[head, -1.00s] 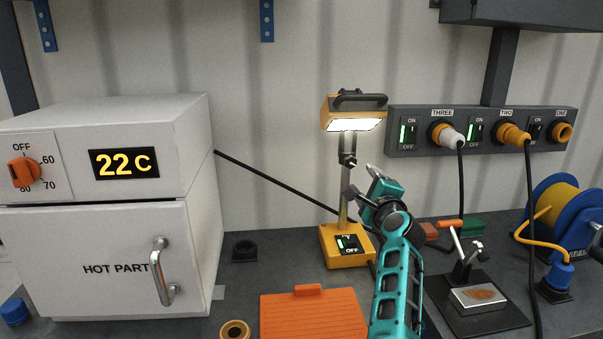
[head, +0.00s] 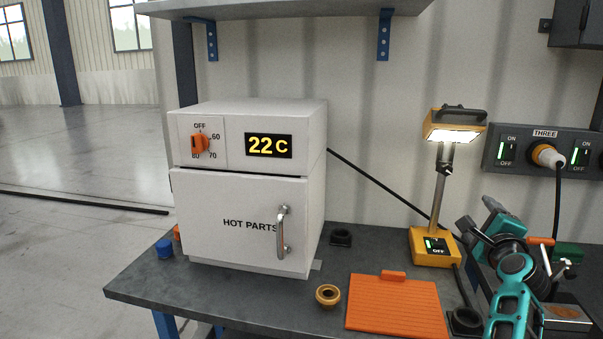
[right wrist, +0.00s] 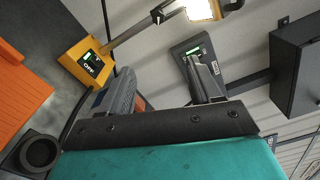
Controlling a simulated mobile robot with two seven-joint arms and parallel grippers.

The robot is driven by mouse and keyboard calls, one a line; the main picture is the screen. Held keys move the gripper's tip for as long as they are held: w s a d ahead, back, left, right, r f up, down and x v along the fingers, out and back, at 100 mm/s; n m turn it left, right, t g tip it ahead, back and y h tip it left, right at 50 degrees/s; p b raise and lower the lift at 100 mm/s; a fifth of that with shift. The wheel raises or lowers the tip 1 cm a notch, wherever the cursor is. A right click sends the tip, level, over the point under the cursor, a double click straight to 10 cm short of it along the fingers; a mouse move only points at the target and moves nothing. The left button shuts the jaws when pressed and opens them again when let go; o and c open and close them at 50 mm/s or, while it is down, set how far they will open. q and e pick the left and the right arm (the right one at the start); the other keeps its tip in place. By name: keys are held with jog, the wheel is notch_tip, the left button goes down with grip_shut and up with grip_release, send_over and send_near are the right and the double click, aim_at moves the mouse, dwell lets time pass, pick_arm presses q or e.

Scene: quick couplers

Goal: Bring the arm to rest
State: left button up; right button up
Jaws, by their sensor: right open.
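My right arm, teal, reaches up from the bottom right of the head view. Its gripper (head: 480,216) is open, with nothing seen between the dark fingers. It is right of the yellow work lamp (head: 436,247) and in front of the socket panel (head: 510,152). In the right wrist view the two fingers of the gripper (right wrist: 163,88) stand apart and empty, with the lamp base (right wrist: 86,62) beyond them at the upper left. My left gripper is in neither view.
A white oven (head: 240,215) marked HOT PARTS, door shut, stands on the dark bench (head: 200,285). An orange board (head: 395,308), a brass-coloured ring (head: 327,295) and a black coupler (head: 341,237) lie right of it. Open floor (head: 70,160) shows at left.

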jog(key=s+d+r+h, duration=0.1)
jog(key=d+r+h, duration=0.1)
jog(key=d, duration=0.4)
jog(key=s+d+r+h, duration=0.1)
jog(key=s+d+r, duration=0.15)
jog(key=d, duration=0.45)
jog(key=s+d+r+n+h, duration=0.1)
jog(key=s+d+r+h, duration=0.2)
jog(key=s+d+r, duration=0.35)
jog(key=s+d+r+n+h, duration=0.15)
jog(key=s+d+r, duration=0.25)
jog(key=d+r, duration=0.6)
jog(key=a+f+n+g+y, duration=0.1)
jog(key=a+f+n+y, duration=0.2)
jog(key=a+f+n, duration=0.6)
jog(key=a+f+n+g+y, duration=0.1)
jog(key=a+f+n+y, duration=0.4)
jog(key=f, duration=0.8)
jog(key=a+f+n+g, duration=0.1)
jog(key=a+f+n, duration=0.6)
jog(key=f, duration=0.4)
jog(key=s+a+f+n+g+y, duration=0.55)
jog(key=s+a+f+n, duration=0.35)
jog(key=s+a+f, duration=1.05)
jog(key=a+m+t, duration=0.1)
jog(key=a+m, duration=0.4)
jog(key=a, duration=0.4)
jog(key=shift+w+m+t, duration=0.2)
jog(key=shift+m+t, duration=0.15)
jog(key=shift+r, duration=0.1)
